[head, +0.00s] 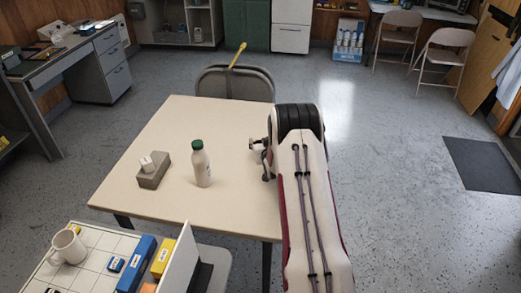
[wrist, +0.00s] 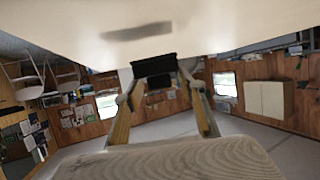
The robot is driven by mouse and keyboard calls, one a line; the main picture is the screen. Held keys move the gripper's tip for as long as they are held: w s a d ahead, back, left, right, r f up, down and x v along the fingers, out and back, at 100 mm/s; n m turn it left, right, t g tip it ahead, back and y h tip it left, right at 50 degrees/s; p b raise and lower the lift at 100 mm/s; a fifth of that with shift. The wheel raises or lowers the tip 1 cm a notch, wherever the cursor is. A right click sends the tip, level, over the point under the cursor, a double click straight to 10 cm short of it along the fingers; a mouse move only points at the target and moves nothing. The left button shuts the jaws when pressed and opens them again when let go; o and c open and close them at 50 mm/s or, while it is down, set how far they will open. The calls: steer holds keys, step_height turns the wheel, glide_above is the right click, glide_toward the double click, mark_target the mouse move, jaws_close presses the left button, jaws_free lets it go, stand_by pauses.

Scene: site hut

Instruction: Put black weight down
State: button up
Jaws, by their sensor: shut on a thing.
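My gripper (wrist: 158,80) is shut on the black weight (wrist: 153,66), a dark block between the fingertips in the wrist view. The pale table top (wrist: 230,22) fills the top of that view, with a dark shadow on it near the weight. I cannot tell whether the weight touches the table. In the head view my gripper (head: 261,155) is at the right edge of the table (head: 165,120), partly hidden by my arm. The weight cannot be made out there.
A white bottle with a green cap (head: 201,165) stands on the table. Left of it is a grey block (head: 154,175) with a small white piece (head: 147,163) on top. A chair (head: 235,82) stands behind. A side tray (head: 95,260) holds a mug (head: 67,248) and boxes.

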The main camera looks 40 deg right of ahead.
steer(key=shift+r, duration=0.1)
steer(key=shift+f, duration=1.9)
steer(key=shift+f, duration=0.1)
steer(key=o, duration=1.5)
steer(key=shift+f, duration=0.1)
steer(key=shift+c, duration=0.2)
steer(key=shift+v, duration=6.1)
steer(key=shift+w, duration=0.1)
